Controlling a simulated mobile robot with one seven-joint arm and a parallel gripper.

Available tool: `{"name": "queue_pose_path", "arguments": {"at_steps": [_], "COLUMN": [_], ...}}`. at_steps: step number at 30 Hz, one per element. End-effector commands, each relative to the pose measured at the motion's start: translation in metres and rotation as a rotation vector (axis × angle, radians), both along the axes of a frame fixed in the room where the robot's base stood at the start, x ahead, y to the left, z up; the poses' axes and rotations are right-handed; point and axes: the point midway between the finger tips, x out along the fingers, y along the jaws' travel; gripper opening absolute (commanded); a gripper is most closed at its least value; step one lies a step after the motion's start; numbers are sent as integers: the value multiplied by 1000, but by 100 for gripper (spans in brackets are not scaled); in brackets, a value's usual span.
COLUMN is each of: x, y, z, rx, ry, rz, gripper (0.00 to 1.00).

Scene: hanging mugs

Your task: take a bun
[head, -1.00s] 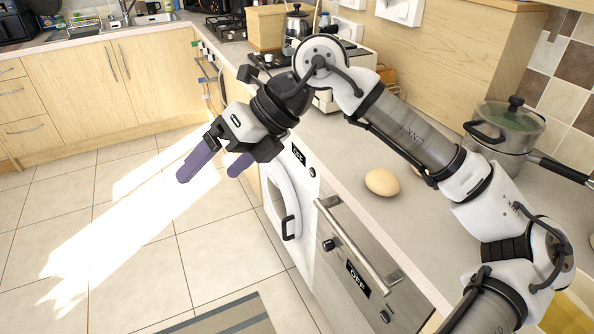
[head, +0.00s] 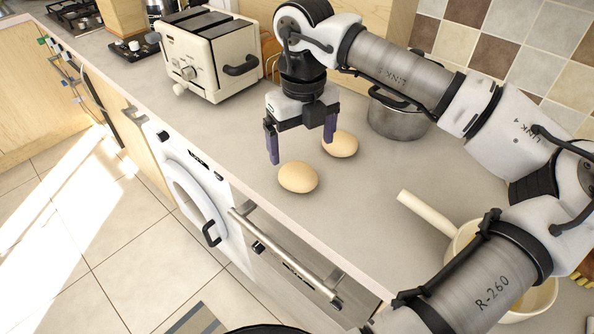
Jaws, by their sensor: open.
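Two smooth tan buns lie on the grey worktop (head: 225,140) in the head view. The nearer bun (head: 298,177) is close to the front edge, and the farther bun (head: 341,144) is behind it to the right. My gripper (head: 301,152) points down over the worktop by the two buns. Its two purple fingers are spread apart, with nothing held between them. The left finger shows just behind and left of the nearer bun. The right finger overlaps the farther bun in the picture; I cannot tell whether it touches.
A cream toaster (head: 205,62) stands at the back left. A metal pot (head: 397,118) stands behind my arm. A pale bowl (head: 535,298) is at the lower right, with a light handle (head: 427,213) nearby. The worktop left of the buns is clear.

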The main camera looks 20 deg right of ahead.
Motion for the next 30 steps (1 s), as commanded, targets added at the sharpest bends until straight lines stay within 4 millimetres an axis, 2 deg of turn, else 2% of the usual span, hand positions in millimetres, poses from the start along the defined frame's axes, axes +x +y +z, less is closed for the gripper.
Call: {"name": "queue_pose_path", "arguments": {"at_steps": [3, 11, 16, 20, 28, 30], "x": [0, 1, 2, 2, 3, 3], "y": [1, 3, 10, 9, 9, 9], "z": [-19, -38, -61, -79, -85, -84], "rx": [3, 3, 5, 3, 1, 1], "ry": [2, 1, 1, 1, -2, -2], "rz": [2, 3, 6, 3, 2, 2], "gripper": [93, 93, 93, 93, 93, 86]}}
